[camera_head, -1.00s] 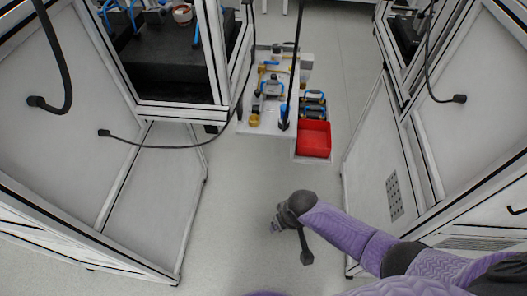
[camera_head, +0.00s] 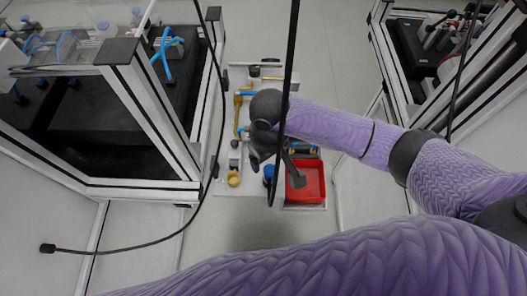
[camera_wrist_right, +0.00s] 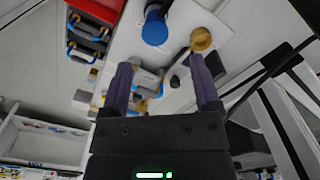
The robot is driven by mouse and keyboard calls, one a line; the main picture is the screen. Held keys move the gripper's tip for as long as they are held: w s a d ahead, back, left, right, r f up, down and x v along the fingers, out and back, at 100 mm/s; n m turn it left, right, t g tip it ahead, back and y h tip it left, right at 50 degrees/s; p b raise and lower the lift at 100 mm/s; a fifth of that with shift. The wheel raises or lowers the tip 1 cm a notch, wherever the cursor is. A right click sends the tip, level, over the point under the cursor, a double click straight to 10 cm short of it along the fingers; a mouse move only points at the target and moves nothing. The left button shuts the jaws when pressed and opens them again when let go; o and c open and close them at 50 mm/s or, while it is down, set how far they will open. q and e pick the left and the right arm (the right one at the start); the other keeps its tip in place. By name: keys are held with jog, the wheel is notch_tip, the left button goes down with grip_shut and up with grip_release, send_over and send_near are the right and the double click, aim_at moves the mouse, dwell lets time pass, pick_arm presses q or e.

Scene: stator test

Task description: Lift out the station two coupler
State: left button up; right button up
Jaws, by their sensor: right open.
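No label in view tells which part is the station two coupler. My right gripper (camera_head: 258,158) is over the narrow white bench (camera_head: 228,180), partly hidden by its own wrist. In the right wrist view, my right gripper (camera_wrist_right: 162,72) is open, with a grey metal part with a blue handle (camera_wrist_right: 147,84) showing beyond and between its fingers. I cannot tell whether they touch it. A brass cup (camera_head: 234,179) and a blue-capped post (camera_head: 268,172) stand at the near end of the bench; the cup (camera_wrist_right: 201,40) and blue cap (camera_wrist_right: 155,30) also show there. My left gripper is out of view.
A red bin (camera_head: 305,186) sits right of the bench, with blue-handled parts behind it. A framed machine (camera_head: 150,110) stands left, another (camera_head: 430,60) right. Dark cables hang across the view. Grey floor (camera_head: 345,60) is clear behind the bench.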

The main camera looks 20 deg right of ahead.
aim_at(270, 171)
jog(key=f+b, duration=0.1)
jog(key=f, duration=0.2)
jog(key=f+b, duration=0.2)
jog(key=f, duration=0.1)
jog(key=f+b, duration=0.2)
jog(key=f, duration=0.2)
jog(key=shift+s+d, duration=0.1)
jog(key=shift+d, duration=0.2)
jog(key=shift+r, duration=0.1)
grip_shut()
